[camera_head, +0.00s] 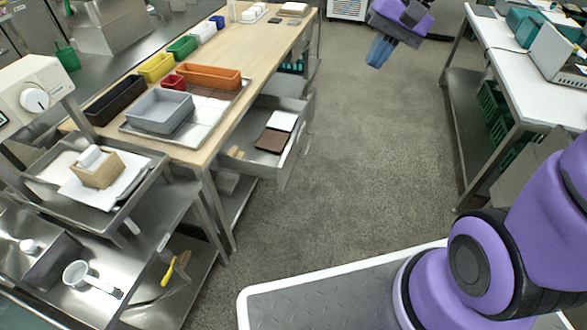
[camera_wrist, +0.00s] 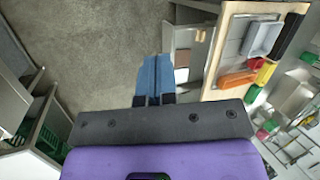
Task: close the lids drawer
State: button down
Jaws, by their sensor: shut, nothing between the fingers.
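The open drawer (camera_head: 290,159) is metal and sticks out from under the wooden-topped table, on the side facing the aisle. It holds a white flat piece (camera_head: 281,121), a dark brown flat piece (camera_head: 272,140) and a tan item at its near end. My gripper (camera_head: 380,52) has blue fingers, shut and empty, above the aisle floor beyond and right of the drawer. In the wrist view my gripper (camera_wrist: 154,58) points toward the floor beside the drawer, apart from it.
The wooden table (camera_head: 255,50) carries coloured bins, including an orange bin (camera_head: 208,78) and a grey bin (camera_head: 160,111) on a metal tray. A steel bench with a scale stands at left. A white-topped bench (camera_head: 535,75) stands at right. The aisle floor between is clear.

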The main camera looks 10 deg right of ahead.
jog(key=w+f+m+y, duration=0.4)
jog(key=w+f, duration=0.4)
jog(key=f, duration=0.4)
jog(key=w+f+m+y, duration=0.4)
jog(key=w+f, duration=0.4)
jog(key=f, duration=0.4)
jog(key=m+t+y, duration=0.3)
jog(key=m+t, duration=0.6)
jog(key=m, duration=0.3)
send_near(287, 167)
jog(key=x, duration=0.7)
jog(key=shift+w+a, duration=0.15)
jog(key=shift+a, duration=0.05)
